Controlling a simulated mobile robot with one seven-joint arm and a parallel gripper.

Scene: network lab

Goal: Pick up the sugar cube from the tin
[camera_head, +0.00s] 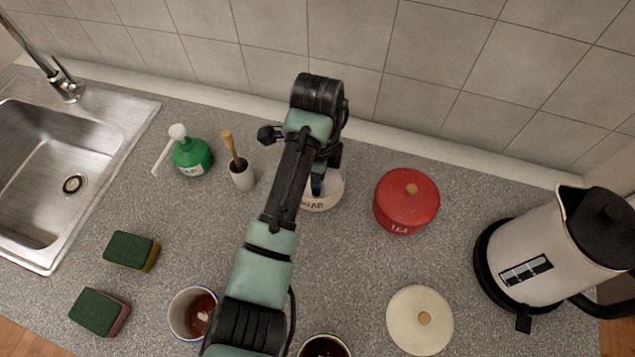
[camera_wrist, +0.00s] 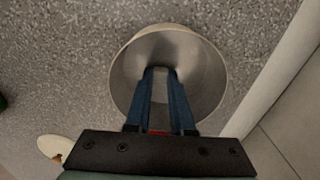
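The sugar tin (camera_head: 327,192) is a round cream tin with dark lettering on its front. It stands open on the counter behind my arm, which hides part of it in the head view. In the wrist view I look down into the tin (camera_wrist: 215,75); its grey inside is bare where it shows. My gripper (camera_wrist: 160,72) has its two blue fingers reaching down inside the tin. A narrow gap shows between the fingers. I cannot make out a sugar cube; the fingers cover the middle of the tin, so I cannot tell whether they hold one.
A red lidded TEA tin (camera_head: 405,203) stands right of the sugar tin. A cream lid (camera_head: 420,322), a kettle (camera_head: 545,255) and two cups (camera_head: 191,314) (camera_head: 324,347) are nearby. A green bottle (camera_head: 192,157) and brush holder (camera_head: 242,176) stand left. The tiled wall is close behind.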

